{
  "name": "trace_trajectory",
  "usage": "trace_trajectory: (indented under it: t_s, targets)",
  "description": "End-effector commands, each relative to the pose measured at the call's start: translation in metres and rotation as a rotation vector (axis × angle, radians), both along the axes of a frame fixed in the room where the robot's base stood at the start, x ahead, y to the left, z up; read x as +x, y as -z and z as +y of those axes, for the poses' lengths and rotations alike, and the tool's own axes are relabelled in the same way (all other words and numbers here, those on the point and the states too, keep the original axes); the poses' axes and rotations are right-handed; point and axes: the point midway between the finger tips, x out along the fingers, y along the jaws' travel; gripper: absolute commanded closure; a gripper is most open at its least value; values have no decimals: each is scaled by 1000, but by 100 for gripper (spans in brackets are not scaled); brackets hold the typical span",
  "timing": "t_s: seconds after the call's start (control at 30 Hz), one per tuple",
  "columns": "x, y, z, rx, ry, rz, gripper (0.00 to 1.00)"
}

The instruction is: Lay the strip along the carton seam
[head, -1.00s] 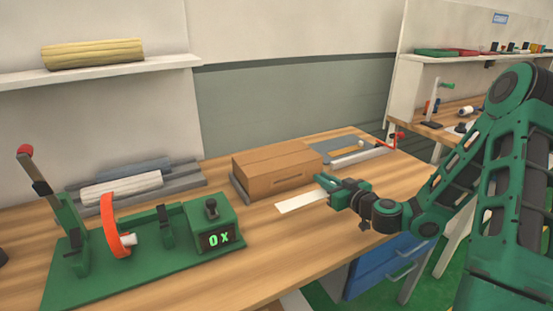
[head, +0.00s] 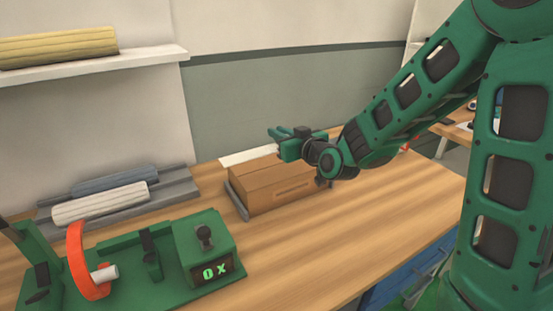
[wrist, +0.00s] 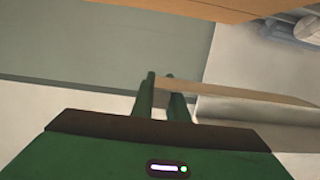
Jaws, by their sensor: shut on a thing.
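My gripper (head: 274,134) is over the carton's far right part in the head view, pointing left. It is shut on the pale strip (head: 245,156), which shows beyond the carton's far top edge. Whether the strip touches the carton I cannot tell. In the wrist view my gripper's fingers (wrist: 164,90) are close together and the strip (wrist: 245,96) runs out from them to the right. My wrist hides the carton's right end.
A green fixture (head: 150,268) with an orange ring (head: 80,262) and a display stands at front left. Rolls (head: 105,203) lie on a grey tray behind it. A shelf (head: 110,66) holds a yellow roll. The bench right of the carton (head: 390,215) is clear.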

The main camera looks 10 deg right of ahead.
Motion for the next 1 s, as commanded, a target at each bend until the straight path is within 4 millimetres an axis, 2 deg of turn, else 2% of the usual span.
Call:
trace_trajectory:
  t_s: [0.07, 0.17, 0.7, 1.0]
  targets:
    - [-1, -8, 2, -1, 4, -2, 100]
    - [2, -7, -2, 0, 11, 3, 100]
    - [64, 46, -64, 3, 15, 7, 100]
    - [82, 61, -81, 0, 11, 4, 100]
